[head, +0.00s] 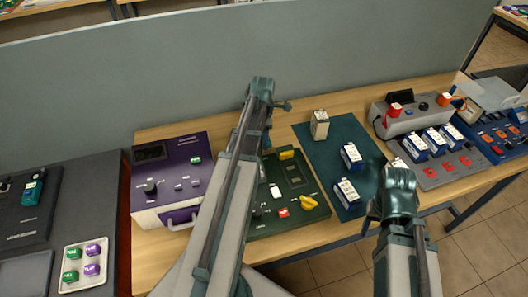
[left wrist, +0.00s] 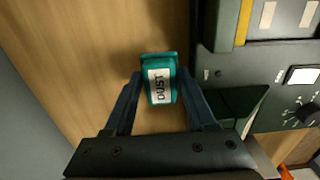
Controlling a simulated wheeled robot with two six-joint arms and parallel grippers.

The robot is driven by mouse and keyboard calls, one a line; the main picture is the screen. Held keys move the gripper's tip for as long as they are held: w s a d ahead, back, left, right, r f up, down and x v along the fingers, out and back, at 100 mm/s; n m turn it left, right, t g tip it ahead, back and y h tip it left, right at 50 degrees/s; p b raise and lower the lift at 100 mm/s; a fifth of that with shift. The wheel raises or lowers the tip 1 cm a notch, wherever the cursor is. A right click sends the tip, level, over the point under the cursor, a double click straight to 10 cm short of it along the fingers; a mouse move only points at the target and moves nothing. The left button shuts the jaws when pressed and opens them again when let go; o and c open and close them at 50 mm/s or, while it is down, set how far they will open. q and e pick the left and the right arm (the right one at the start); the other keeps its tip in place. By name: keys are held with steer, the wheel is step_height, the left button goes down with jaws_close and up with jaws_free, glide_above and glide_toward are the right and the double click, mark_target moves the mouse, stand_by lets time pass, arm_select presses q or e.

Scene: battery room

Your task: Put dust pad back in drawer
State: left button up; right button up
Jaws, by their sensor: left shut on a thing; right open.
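The dust pad (left wrist: 160,98) is a small teal block with a white label reading DUST. In the left wrist view it sits between the fingers of my left gripper (left wrist: 160,76), which is shut on it. Bare wood of the table lies below it, with a dark green panel close on the right. In the head view my left arm hides this gripper and the pad. Only my right arm's upper links show at the right; its fingers are hidden. A purple and white box (head: 150,212) with a purple handle (head: 181,219) at its front stands left of my left arm.
The dark green panel (head: 262,222) carries a yellow part and small switches. A teal mat (head: 325,160) holds several white-labelled blocks. A grey device (head: 440,176) stands further right. A white tray (head: 69,285) with green and purple blocks is at far left. A grey partition (head: 180,80) stands behind.

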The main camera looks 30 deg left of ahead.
arm_select(q)
steer(key=shift+f+b, duration=1.8)
steer(key=shift+f, duration=0.15)
steer(key=shift+f, duration=0.1)
steer(key=o, duration=0.9)
step_height(320, 180, up, 12)
steer(key=p, duration=1.2)
steer(key=shift+r, duration=0.2)
